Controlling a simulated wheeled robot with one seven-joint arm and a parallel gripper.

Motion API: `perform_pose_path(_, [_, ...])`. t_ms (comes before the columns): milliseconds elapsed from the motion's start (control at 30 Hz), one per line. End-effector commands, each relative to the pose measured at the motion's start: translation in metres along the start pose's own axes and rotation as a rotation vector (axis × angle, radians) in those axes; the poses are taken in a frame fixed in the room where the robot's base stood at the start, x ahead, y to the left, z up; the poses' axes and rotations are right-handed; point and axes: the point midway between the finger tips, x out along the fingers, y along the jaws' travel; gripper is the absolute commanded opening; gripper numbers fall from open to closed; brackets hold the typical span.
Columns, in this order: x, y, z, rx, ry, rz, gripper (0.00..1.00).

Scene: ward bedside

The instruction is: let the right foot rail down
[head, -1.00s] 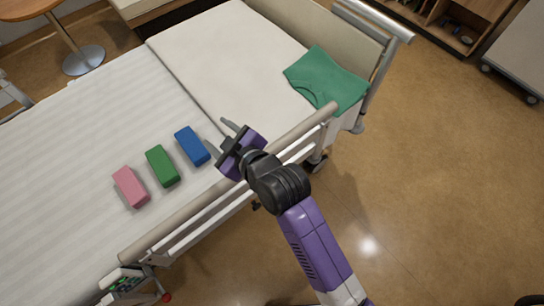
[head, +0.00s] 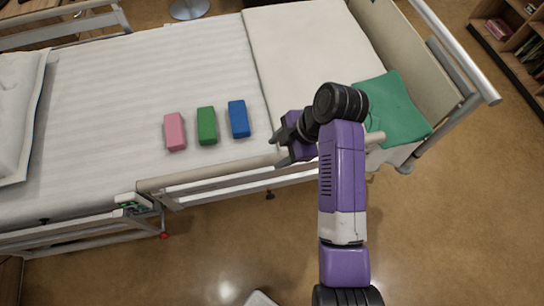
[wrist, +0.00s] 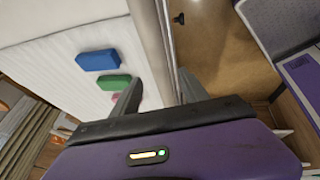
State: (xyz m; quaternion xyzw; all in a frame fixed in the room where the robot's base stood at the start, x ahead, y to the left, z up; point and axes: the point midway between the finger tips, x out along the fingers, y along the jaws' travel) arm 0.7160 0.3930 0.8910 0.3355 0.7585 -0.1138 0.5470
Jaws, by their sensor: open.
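The right foot rail (head: 220,174) runs along the near side of the bed, its beige top bar raised at the mattress edge. A red knob (head: 164,236) sits low near the rail's left end. My gripper (head: 277,152) is open and empty, above the rail's middle to right part, pointing left. In the wrist view the rail (wrist: 154,40) runs lengthwise toward the gap between my open fingers (wrist: 158,92). I cannot tell whether they touch it. My arm hides part of the rail's right end.
Pink (head: 175,132), green (head: 206,126) and blue (head: 239,119) blocks lie on the mattress. A green folded cloth (head: 393,108) lies at the bed's foot end, by the footboard (head: 415,50). A small control panel (head: 132,206) is left of the rail.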

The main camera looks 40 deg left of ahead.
Motion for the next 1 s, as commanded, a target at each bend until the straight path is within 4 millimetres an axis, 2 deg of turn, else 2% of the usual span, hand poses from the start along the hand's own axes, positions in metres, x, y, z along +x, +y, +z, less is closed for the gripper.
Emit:
perform_pose_path(200, [0.035, -0.001, -0.001, 0.004, 0.001, -0.003, 0.52])
perform_pose_path(400, [0.058, 0.0, 0.0, 0.004, 0.0, 0.0, 0.52])
perform_pose_path(767, [0.066, 0.0, 0.0, 0.004, -0.002, 0.002, 0.52])
perform_pose_path(800, [0.066, 0.0, 0.0, 0.004, -0.002, 0.002, 0.5])
perform_pose_path(1000, [0.065, 0.0, 0.0, 0.004, -0.001, 0.002, 0.11])
